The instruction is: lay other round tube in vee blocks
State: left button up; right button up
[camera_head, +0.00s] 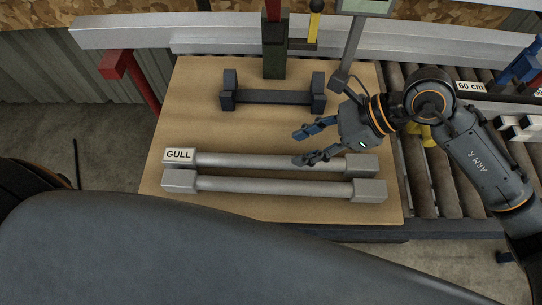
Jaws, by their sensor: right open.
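Two round grey tubes with square end blocks lie parallel on a tan board. The far tube (240,161) has a label reading GULL at its left end; the near tube (270,185) lies just in front of it. A dark fixture (272,97), with an upright block at each end and a bar between, stands farther back; it looks like the vee blocks, and no tube lies in it. My right gripper (299,148) is open and empty, its fingers pointing left, above the board between the fixture and the far tube. My left gripper is not in view.
The tan board (190,115) is clear at its left. A green and red post (273,50) stands behind the fixture. A roller conveyor (418,185) runs at the right. A long grey beam (130,30) crosses the back, and a red bracket (125,68) stands at the left.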

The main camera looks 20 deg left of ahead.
aim_at(276, 159)
jog(key=x, duration=0.4)
jog(key=shift+a+f+p, duration=0.2)
jog(key=shift+a+p, duration=0.05)
jog(key=shift+p, duration=0.1)
jog(key=x, duration=0.1)
jog(key=p+x, duration=0.1)
jog(key=x, duration=0.3)
jog(key=shift+w+d+f+p, duration=0.2)
jog(key=shift+d+f+p, duration=0.1)
jog(key=shift+d+p, duration=0.1)
jog(key=shift+a+f, duration=0.15)
jog(key=shift+a, duration=0.05)
grip_shut()
